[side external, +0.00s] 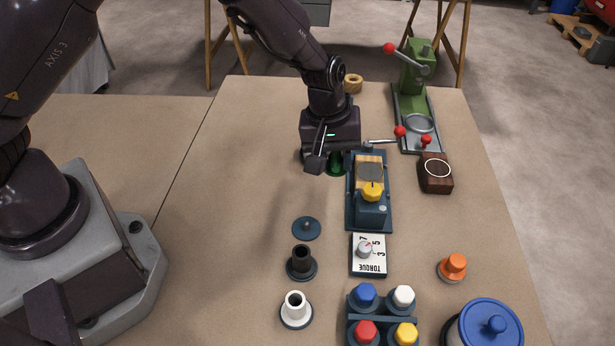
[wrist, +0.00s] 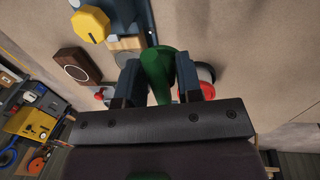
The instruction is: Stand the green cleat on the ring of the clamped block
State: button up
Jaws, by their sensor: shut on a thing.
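The green cleat (side external: 336,168) shows only in part below my gripper (side external: 326,163) in the side view; its wider foot is near the table, and I cannot tell whether it touches. In the wrist view the green cleat (wrist: 156,72) stands between the two fingers of my gripper (wrist: 158,84), which is shut on it. Just right of it in the side view is a blue clamp fixture (side external: 371,215) with a yellow knob (side external: 373,191) and a pale wooden block (side external: 369,156). A grey patch covers part of this block; I cannot make out a ring there.
A dark brown block with a white ring (side external: 435,182) sits loose right of the fixture. The green press (side external: 413,75) and red-knobbed levers stand behind. The table's left is clear.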

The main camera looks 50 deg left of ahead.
send_near(370, 175)
jog(key=shift+s+a+f, duration=0.15)
jog(key=shift+a+f, duration=0.2)
jog(key=shift+f, duration=0.3)
jog(key=shift+w+d+r+m, duration=0.3)
jog(key=shift+w+d+r, duration=0.35)
jog(key=shift+w+r, duration=0.1)
jog(key=shift+s+d+r, duration=0.1)
jog(key=shift+d+r, duration=0.05)
jog(key=shift+s+f, duration=0.1)
jog(key=shift+f, duration=2.8)
grip_shut()
jog(key=shift+f, duration=0.55)
jog(key=o, duration=0.8)
grip_release()
jog(key=shift+r, duration=0.1)
jog(key=shift+s+a+r, duration=0.15)
jog(key=shift+r, duration=1.65)
jog(key=shift+s+a+r, duration=0.15)
jog(key=shift+r, duration=1.65)
jog(key=shift+s+a+r, duration=0.15)
jog(key=shift+r, duration=1.65)
